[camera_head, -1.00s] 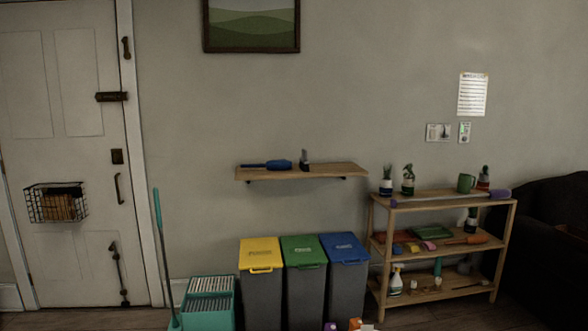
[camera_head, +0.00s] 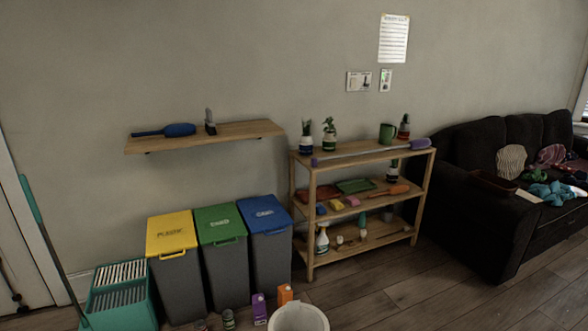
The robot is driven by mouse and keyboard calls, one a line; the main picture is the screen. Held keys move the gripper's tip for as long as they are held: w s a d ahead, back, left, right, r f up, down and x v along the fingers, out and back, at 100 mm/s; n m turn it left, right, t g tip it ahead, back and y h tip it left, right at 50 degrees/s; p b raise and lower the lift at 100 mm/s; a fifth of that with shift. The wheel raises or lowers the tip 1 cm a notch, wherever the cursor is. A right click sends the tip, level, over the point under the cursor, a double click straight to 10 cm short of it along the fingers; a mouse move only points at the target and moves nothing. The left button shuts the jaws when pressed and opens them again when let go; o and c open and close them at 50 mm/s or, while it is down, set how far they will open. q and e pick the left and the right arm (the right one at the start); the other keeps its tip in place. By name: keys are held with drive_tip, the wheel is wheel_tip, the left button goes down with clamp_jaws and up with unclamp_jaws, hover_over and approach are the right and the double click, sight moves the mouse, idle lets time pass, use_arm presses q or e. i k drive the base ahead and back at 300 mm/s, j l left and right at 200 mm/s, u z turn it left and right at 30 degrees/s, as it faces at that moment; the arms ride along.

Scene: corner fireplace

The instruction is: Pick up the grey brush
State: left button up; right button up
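A small upright grey and dark item (camera_head: 210,122), which looks like the grey brush, stands on the wooden wall shelf (camera_head: 250,131) above the bins. It is too small to make out its bristles. A blue brush (camera_head: 178,130) with a dark blue handle lies on the same shelf, just left of it. Neither of my grippers shows in the head view.
Bins with yellow (camera_head: 171,232), green (camera_head: 220,223) and blue (camera_head: 264,215) lids stand below the shelf. A wooden rack (camera_head: 310,225) stands right of them, then a dark sofa (camera_head: 478,220). Cartons and a white round container (camera_head: 298,318) are on the floor in front.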

sight(211, 126)
drive_tip(key=i+l+z, duration=0.3)
drive_tip(key=z, duration=0.15)
drive_tip(key=i+l+z, duration=0.2)
drive_tip(key=i+z, duration=0.2)
drive_tip(key=i+l+z, duration=0.1)
drive_tip(key=i+z, duration=0.6)
drive_tip(key=z, duration=0.2)
drive_tip(key=i+u, duration=0.35)
drive_tip(key=i, duration=0.15)
drive_tip(key=i+l+u, duration=0.3)
drive_tip(key=i, duration=0.2)
drive_tip(key=i+l+u, duration=0.35)
drive_tip(key=i, duration=0.15)
drive_tip(key=i+j, duration=0.05)
drive_tip(key=j, duration=0.05)
